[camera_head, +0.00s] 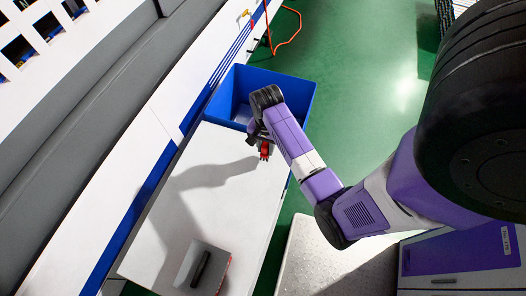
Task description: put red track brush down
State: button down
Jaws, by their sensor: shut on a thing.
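The red track brush (264,151) is a small red piece at the end of my arm. My gripper (260,141) is shut on it near the far right corner of the white table (215,205), close to the blue bin. The arm's wrist partly hides the gripper's fingers. I cannot tell whether the brush touches the table top.
A blue bin (300,101) stands just beyond the table's far end. A grey block with a black handle (201,268) and a red edge sits at the table's near end. The middle of the table is clear. An orange hose (290,38) lies farther back.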

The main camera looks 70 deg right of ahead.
aim_at(265, 153)
jog(key=shift+f+b, duration=1.65)
jog(key=shift+f, duration=0.3)
jog(key=shift+f, duration=0.15)
jog(key=c, duration=1.1)
grip_release()
jog(key=shift+c, duration=0.2)
